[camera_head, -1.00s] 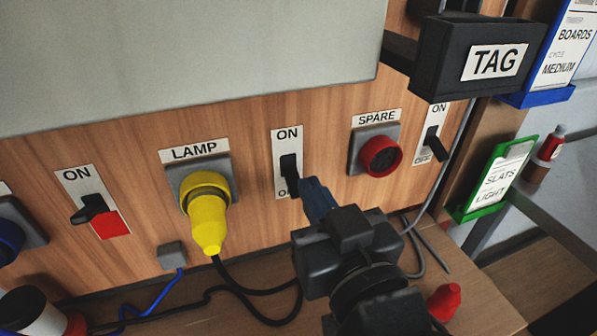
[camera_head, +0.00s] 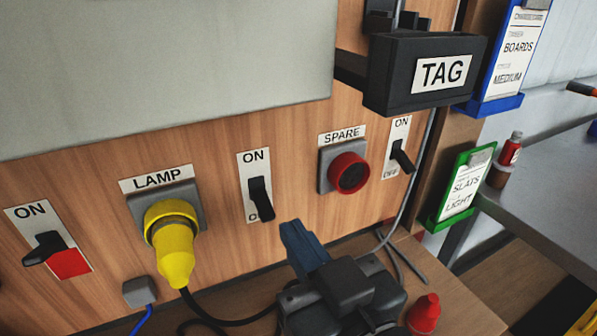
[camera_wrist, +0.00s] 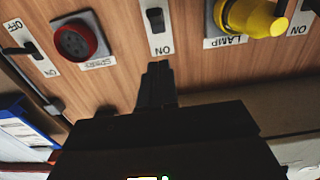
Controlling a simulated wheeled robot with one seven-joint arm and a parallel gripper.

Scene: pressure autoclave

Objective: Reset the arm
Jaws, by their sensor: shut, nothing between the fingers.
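My gripper (camera_head: 303,245) is in the lower middle of the head view, in front of the wooden panel and below the middle switch. Its fingers are together with nothing between them, and they stand apart from the switch. In the wrist view my gripper's fingers (camera_wrist: 157,80) point toward the panel, with the black middle switch (camera_wrist: 155,18) beyond their tips. That switch (camera_head: 261,199) shows in the head view between the yellow LAMP plug (camera_head: 174,250) and the red SPARE socket (camera_head: 349,172). Its lever tilts down, partly covering the lower label.
A black TAG box (camera_head: 425,75) juts out at upper right. A grey cabinet (camera_head: 160,70) overhangs the panel. A red cone-shaped piece (camera_head: 424,313) stands on the ledge right of my gripper. Cables lie on the ledge. A green card holder (camera_head: 460,187) and a bottle (camera_head: 506,160) are at right.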

